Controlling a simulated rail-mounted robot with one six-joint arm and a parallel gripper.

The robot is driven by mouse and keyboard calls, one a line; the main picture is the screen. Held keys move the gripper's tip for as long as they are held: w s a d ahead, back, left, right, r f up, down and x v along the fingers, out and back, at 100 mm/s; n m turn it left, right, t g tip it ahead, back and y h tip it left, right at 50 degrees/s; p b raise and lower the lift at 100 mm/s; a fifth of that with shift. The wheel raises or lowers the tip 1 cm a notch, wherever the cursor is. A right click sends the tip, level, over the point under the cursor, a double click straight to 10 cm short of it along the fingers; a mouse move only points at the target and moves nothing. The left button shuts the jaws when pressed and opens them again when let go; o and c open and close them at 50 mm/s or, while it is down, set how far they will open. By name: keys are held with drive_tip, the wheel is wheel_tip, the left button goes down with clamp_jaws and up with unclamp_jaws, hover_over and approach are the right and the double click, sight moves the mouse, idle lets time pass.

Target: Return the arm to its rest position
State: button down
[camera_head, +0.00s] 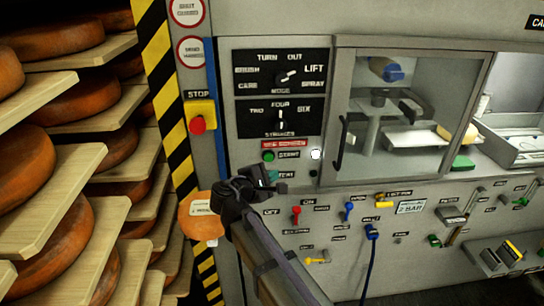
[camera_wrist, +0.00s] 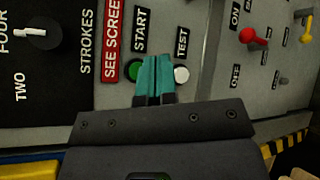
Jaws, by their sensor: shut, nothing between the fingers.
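My gripper (camera_head: 272,179) is in front of the control panel (camera_head: 238,155), just below the green START button (camera_head: 268,156). In the wrist view its teal fingers (camera_wrist: 155,78) are shut together with nothing between them. They lie between the green START button (camera_wrist: 133,71) and the white TEST button (camera_wrist: 181,75). I cannot tell whether the fingertips touch the panel. My arm reaches up from the bottom middle of the head view.
Shelves with cheese wheels (camera_head: 62,245) stand at the left. A red stop button (camera_head: 198,124) is on the post. Coloured levers (camera_head: 296,213), a blue cable (camera_head: 370,260) and a windowed cabinet (camera_head: 340,60) are at the right. An orange tag (camera_head: 200,222) hangs beside my arm.

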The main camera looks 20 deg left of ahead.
drive_tip(key=s+d+f+m+g, duration=0.3)
drive_tip(key=d+f+m+g, duration=0.2)
drive_tip(key=d, duration=0.3)
drive_tip(key=s+d+f+m+g, duration=0.4)
drive_tip(key=d+f+m, duration=0.1)
drive_tip(key=d, duration=0.2)
drive_tip(key=s+d+f+m+g+y, duration=0.1)
drive_tip(key=d+m, duration=0.4)
drive_tip(key=d, duration=0.8)
drive_tip(key=s+d+f+m+g+y, duration=0.2)
drive_tip(key=s+d+m+g+y, duration=0.2)
drive_tip(key=d, duration=0.9)
drive_tip(key=shift+s+f+m+g, duration=0.15)
drive_tip(key=shift+s+m+g, duration=0.2)
drive_tip(key=shift+m, duration=0.45)
